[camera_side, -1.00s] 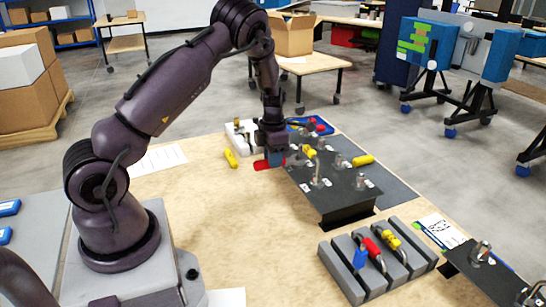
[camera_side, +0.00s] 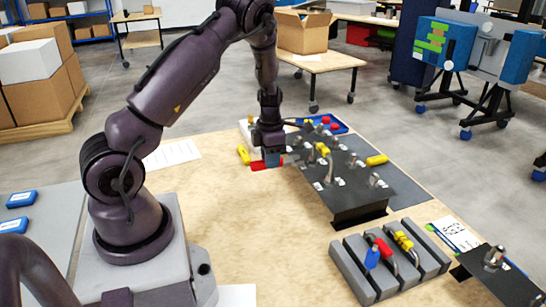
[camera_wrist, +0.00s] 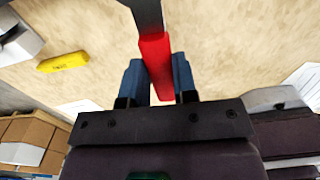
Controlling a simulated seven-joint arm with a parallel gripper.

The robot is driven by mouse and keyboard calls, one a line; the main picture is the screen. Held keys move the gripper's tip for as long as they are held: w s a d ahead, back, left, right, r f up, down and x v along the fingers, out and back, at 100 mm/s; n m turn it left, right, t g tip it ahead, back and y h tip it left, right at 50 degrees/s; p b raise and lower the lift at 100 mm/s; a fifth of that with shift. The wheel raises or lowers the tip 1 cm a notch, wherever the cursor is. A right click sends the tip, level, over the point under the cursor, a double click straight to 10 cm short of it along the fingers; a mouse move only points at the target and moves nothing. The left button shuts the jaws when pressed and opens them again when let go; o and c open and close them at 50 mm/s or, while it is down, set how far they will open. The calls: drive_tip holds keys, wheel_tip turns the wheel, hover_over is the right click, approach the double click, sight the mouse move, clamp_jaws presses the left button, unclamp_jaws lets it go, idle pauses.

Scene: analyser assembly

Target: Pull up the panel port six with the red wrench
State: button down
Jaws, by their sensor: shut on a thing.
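The red wrench (camera_side: 259,166) is in my gripper (camera_side: 272,160), low over the table at the near left edge of the black panel (camera_side: 365,193). In the wrist view, its red handle (camera_wrist: 156,60) lies between the blue fingers of my gripper (camera_wrist: 158,83), and its dark shaft runs out of the top of the picture. The wrench's working end is not clear in the side view. The raised panel carries several metal ports with small white labels. The labels are too small to read, so I cannot tell which is port six.
A grey rack (camera_side: 352,262) with blue, red and yellow-handled tools stands in front of the panel. A yellow piece (camera_side: 243,154) lies left of my gripper. A blue tray (camera_side: 340,126) stands behind. A smaller dark panel (camera_side: 480,270) is at right. The table's left-middle is clear.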

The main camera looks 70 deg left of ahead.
drive_tip(key=shift+s+r, duration=0.5)
drive_tip(key=shift+s, duration=0.25)
drive_tip(key=shift+s+r, duration=0.5)
drive_tip(key=shift+s, duration=0.2)
drive_tip(key=shift+r, duration=3.55)
